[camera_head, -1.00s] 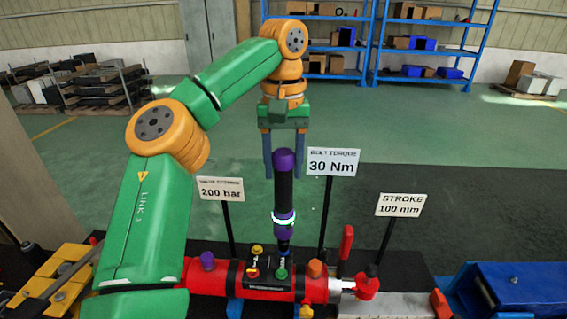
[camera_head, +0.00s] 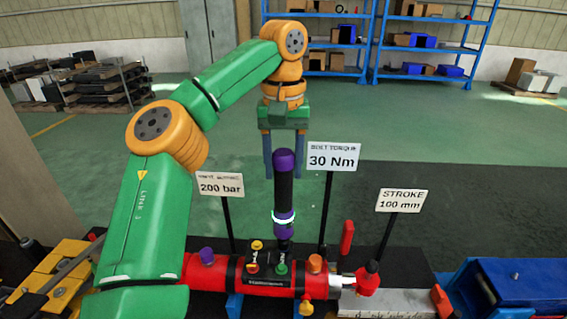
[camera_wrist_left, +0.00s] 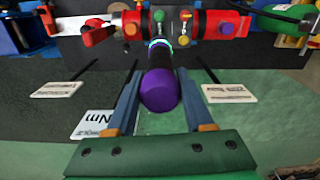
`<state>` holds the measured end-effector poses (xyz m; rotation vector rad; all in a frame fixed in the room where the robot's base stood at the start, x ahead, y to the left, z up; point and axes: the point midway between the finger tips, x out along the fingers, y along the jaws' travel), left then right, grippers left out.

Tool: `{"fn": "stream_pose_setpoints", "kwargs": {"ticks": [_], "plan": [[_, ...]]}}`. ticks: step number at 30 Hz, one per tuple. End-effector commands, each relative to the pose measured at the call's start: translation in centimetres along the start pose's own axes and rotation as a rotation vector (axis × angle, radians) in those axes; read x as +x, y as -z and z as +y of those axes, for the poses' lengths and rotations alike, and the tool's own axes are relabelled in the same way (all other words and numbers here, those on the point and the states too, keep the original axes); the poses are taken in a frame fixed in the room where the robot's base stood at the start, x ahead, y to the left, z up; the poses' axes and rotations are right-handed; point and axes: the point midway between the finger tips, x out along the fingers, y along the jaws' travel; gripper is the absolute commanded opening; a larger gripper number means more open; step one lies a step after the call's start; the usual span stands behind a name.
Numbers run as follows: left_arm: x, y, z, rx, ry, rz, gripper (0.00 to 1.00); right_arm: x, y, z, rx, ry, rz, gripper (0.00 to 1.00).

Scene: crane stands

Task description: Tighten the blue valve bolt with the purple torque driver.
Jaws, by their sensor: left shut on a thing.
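The purple torque driver (camera_head: 283,190) stands nearly upright, with a black grip and a glowing ring low on its body. Its lower end meets the black valve block (camera_head: 265,280) on the red cylinder (camera_head: 217,272). My left gripper (camera_head: 284,172) is shut on the driver's upper part from above. In the left wrist view the driver's purple cap (camera_wrist_left: 160,91) sits between the two blue fingers. Yellow, red and green bolts (camera_head: 281,268) show on the block. I cannot make out the blue bolt; the driver's tip covers the spot below it. My right gripper is not in view.
Signs stand behind the cylinder: 200 bar (camera_head: 220,185), 30 Nm (camera_head: 333,157) and STROKE 100 mm (camera_head: 401,201). A red lever (camera_head: 347,237) rises right of the block. A blue fixture (camera_head: 515,285) is at the right, and a yellow one (camera_head: 60,275) at the left.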

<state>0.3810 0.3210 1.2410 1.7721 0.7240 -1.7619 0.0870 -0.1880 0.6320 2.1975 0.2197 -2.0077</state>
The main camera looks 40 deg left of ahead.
Motion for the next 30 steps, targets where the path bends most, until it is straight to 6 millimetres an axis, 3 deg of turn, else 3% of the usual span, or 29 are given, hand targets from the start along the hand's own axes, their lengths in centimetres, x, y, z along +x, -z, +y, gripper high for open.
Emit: {"fn": "stream_pose_setpoints", "kwargs": {"ticks": [30], "plan": [[-0.04,0.0,0.02,0.0,-0.002,0.001,0.0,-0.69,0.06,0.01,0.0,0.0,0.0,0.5]]}}
